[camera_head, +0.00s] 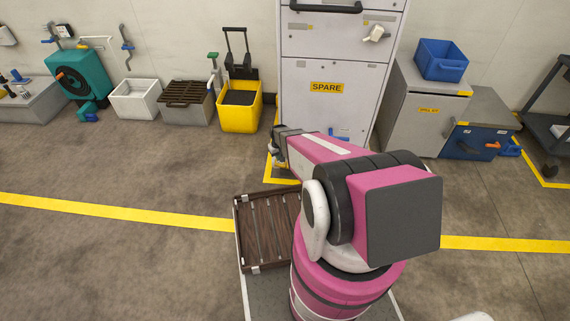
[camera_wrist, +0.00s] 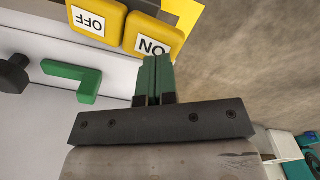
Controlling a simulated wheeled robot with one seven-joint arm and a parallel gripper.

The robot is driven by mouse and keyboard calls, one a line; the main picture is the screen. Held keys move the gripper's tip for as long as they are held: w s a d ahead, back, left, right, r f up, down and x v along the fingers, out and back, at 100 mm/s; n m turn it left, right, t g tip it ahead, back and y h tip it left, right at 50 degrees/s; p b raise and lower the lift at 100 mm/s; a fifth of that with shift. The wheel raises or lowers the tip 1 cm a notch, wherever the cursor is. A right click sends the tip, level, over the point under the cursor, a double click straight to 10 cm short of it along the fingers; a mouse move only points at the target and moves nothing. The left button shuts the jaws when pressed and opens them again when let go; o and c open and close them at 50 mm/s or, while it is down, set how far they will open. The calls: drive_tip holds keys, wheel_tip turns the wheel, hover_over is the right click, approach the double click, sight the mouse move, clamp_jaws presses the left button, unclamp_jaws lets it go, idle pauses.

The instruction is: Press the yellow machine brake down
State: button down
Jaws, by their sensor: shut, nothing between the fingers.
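The yellow machine brake shows in the wrist view as two yellow pedals at the machine's base, an ON pedal (camera_wrist: 153,37) and an OFF pedal (camera_wrist: 96,18). My gripper (camera_wrist: 157,60) is shut and empty. Its green fingertips lie right at the edge of the ON pedal; I cannot tell whether they touch it. In the head view my gripper (camera_head: 277,150) is low in front of the white machine (camera_head: 305,110) labelled SPARE. My arm hides most of the machine's lower part there, and I cannot make out the pedals.
A green handle (camera_wrist: 78,80) and a black knob (camera_wrist: 14,73) are beside the pedals. A yellow bucket (camera_head: 240,112) stands left of the machine, a grey cabinet (camera_head: 420,120) right. A brown slatted tray (camera_head: 240,235) is in front. The floor at left is clear.

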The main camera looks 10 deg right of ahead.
drive_tip(key=shift+f, duration=1.8)
drive_tip(key=shift+s+d+r, duration=0.1)
drive_tip(key=shift+r, duration=3.5)
drive_tip(key=s+r+m, duration=0.1)
drive_tip(key=s+r, duration=0.9)
drive_tip(key=r, duration=0.5)
drive_tip(key=s+r+m, duration=0.1)
drive_tip(key=s+r, duration=1)
drive_tip(key=r, duration=0.5)
drive_tip(key=shift+r, duration=0.15)
